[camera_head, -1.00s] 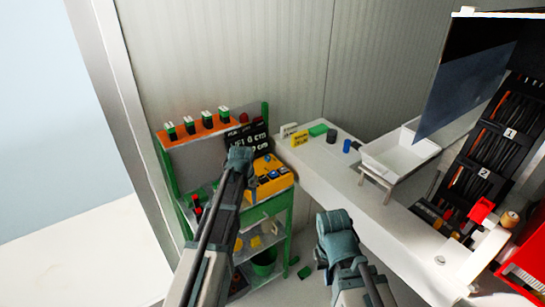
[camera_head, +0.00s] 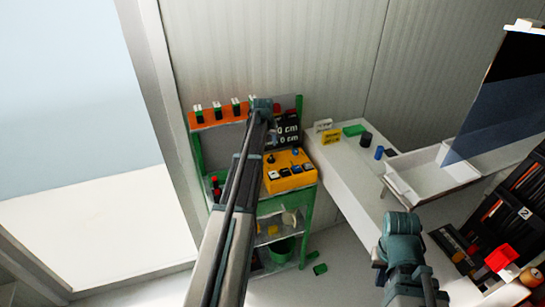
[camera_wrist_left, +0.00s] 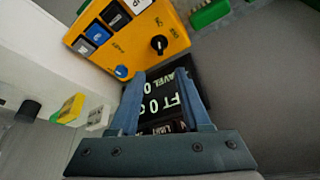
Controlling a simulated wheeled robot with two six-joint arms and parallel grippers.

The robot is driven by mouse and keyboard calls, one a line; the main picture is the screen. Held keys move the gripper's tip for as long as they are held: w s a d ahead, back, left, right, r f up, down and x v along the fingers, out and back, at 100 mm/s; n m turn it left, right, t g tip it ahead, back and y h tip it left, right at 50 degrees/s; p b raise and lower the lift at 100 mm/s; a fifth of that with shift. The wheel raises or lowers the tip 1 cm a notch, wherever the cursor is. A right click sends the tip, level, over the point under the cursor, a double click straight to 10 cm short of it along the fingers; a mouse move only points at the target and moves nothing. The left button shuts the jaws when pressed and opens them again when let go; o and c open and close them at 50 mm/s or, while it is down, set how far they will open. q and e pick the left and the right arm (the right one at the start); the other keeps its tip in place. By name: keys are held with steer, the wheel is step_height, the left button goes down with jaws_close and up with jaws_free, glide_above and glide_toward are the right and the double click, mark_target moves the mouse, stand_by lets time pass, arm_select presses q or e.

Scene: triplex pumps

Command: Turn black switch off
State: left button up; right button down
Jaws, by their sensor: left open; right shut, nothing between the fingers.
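The yellow control box (camera_head: 287,180) sits on the green shelf unit. In the left wrist view the box (camera_wrist_left: 140,48) shows a black knob switch (camera_wrist_left: 159,44), a blue knob (camera_wrist_left: 122,71) and a row of black, blue and white buttons. My left gripper (camera_wrist_left: 160,76) is open, its fingers pointing toward the box and apart from the black switch. A black display with white text shows between and behind the fingers.
Several white-and-green switches (camera_head: 217,109) line the orange top shelf. A white table (camera_head: 350,180) stands to the right with a white tray (camera_head: 440,170), a black cylinder (camera_head: 366,139) and small blocks.

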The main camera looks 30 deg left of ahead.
mark_target(271, 156)
arm_select(q)
steer(key=b+x, duration=1.2)
steer(key=x, duration=0.1)
steer(key=shift+f, duration=0.2)
jaws_close()
